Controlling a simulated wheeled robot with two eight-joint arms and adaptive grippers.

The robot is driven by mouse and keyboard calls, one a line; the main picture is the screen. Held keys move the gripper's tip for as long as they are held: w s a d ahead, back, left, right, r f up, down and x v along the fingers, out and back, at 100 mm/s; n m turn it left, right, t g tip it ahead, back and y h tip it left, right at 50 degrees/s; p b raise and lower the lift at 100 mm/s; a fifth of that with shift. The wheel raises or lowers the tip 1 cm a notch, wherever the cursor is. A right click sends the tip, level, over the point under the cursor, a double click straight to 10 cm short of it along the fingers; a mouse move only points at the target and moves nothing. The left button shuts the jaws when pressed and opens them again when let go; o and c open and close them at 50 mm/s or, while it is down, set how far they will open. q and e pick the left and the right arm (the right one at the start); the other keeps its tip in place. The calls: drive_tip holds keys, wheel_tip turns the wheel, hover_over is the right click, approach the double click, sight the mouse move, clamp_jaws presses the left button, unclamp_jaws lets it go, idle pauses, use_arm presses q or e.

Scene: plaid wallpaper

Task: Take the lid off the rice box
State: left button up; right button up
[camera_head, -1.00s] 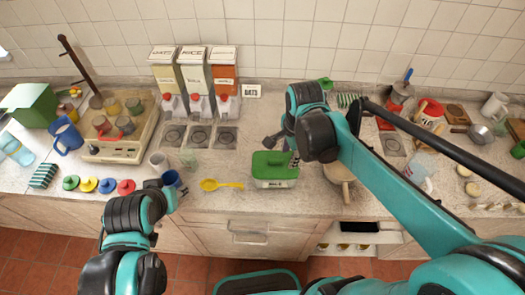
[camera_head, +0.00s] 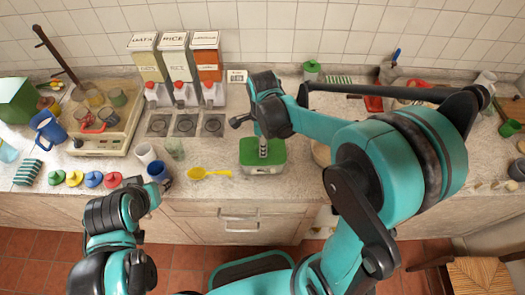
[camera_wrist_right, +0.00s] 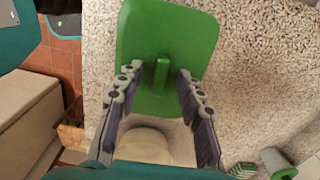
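The rice box (camera_head: 263,170) is a small pale box near the counter's front edge. Its green lid (camera_head: 249,150) is on it. The lid fills the upper middle of the right wrist view (camera_wrist_right: 180,35), with a raised green bar handle (camera_wrist_right: 161,75). My right gripper (camera_head: 263,152) is over the lid, pointing down. In the wrist view its open fingers (camera_wrist_right: 159,77) stand on either side of the handle, with gaps visible between. My left gripper (camera_head: 154,190) is low at the counter's front edge, near the blue cup; its fingers are not clear.
A yellow spoon (camera_head: 208,173), a blue cup (camera_head: 158,172) and a white cup (camera_head: 146,153) lie left of the box. Coloured lids (camera_head: 93,179) line the front edge. Grain dispensers (camera_head: 176,70) stand behind. A round pale container (camera_wrist_right: 145,145) is close by the box.

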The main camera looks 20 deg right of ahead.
drive_tip(key=shift+c, duration=0.4)
clamp_jaws()
drive_tip(key=shift+r, duration=0.1)
